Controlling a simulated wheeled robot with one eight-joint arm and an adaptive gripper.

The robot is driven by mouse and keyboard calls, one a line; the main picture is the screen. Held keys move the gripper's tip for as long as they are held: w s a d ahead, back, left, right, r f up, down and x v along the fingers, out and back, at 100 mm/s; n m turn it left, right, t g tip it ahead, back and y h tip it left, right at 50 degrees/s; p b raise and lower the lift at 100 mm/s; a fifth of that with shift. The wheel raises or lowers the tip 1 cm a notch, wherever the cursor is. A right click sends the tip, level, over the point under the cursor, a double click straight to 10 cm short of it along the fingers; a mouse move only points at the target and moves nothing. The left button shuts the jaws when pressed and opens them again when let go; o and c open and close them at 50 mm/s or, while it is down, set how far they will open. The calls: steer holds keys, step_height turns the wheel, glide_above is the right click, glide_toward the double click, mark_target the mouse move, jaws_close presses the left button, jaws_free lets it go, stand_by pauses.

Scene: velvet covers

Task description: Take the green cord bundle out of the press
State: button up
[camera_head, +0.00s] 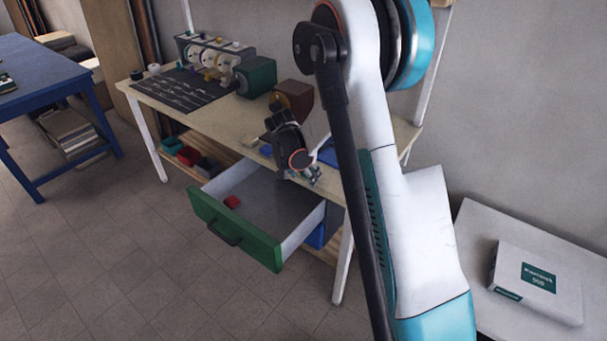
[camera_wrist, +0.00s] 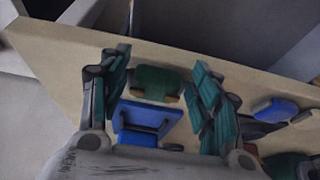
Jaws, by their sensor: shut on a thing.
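My gripper (camera_wrist: 160,66) has its two teal-padded fingers on either side of a small green piece, which I take to be the green cord bundle (camera_wrist: 155,80), and is shut on it. A blue framed part (camera_wrist: 145,118), perhaps the press, shows just below the bundle, between the fingers. Whether the bundle still touches it I cannot tell. In the head view my gripper (camera_head: 302,168) is at the worktable's front edge, above the open drawer, and the bundle is too small to make out there.
Another blue piece (camera_wrist: 275,109) lies right of my fingers.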

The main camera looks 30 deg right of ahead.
steer(key=o, duration=1.1)
steer(key=v, duration=1.2)
steer(key=shift+d, duration=0.1)
